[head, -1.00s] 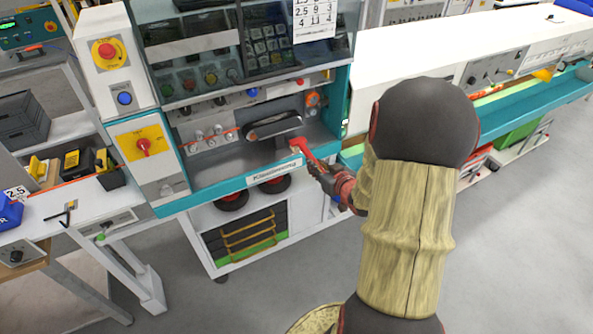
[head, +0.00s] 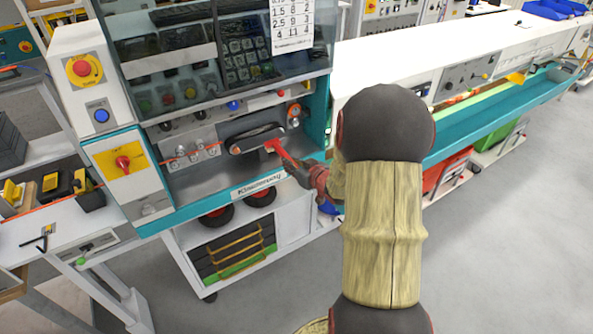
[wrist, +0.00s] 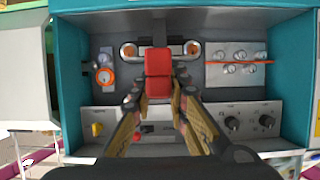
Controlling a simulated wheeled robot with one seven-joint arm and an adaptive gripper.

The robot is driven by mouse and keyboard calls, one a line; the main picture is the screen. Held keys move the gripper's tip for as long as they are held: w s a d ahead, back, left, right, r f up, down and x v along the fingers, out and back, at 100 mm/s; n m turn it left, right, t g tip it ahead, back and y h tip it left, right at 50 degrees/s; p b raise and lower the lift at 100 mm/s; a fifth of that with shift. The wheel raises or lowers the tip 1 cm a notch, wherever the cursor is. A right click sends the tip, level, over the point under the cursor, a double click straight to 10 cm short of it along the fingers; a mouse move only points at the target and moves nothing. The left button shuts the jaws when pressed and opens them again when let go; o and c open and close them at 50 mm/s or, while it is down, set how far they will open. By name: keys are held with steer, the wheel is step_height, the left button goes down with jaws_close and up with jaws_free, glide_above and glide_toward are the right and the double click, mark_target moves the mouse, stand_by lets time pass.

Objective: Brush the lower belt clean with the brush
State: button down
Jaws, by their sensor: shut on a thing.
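The lower belt (head: 250,138) is a dark belt loop on a grey unit inside the teal-framed machine bay. The red brush (head: 283,152) overlaps the lower right part of the belt in the head view. In the wrist view the red brush (wrist: 158,72) covers the middle of the belt unit, with the round belt ends (wrist: 129,51) showing on both sides. My gripper (head: 305,172) is shut on the brush, with its fingers (wrist: 158,96) either side of the handle. Whether the bristles touch the belt cannot be told; they are hidden.
A tilted dark glass panel (head: 220,55) hangs over the bay. The front lip with a label (head: 258,186) runs below. Valves (head: 190,153) stand left of the belt and an orange knob (head: 295,111) right of it. A red switch (head: 124,163) is at the left.

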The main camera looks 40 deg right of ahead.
steer(key=w+d, duration=0.3)
steer(key=w, duration=1.3)
steer(key=shift+d, duration=0.4)
steer(key=shift+f+b, duration=0.9)
steer(key=shift+f, duration=0.25)
stand_by(0.5)
steer(key=shift+a, duration=0.1)
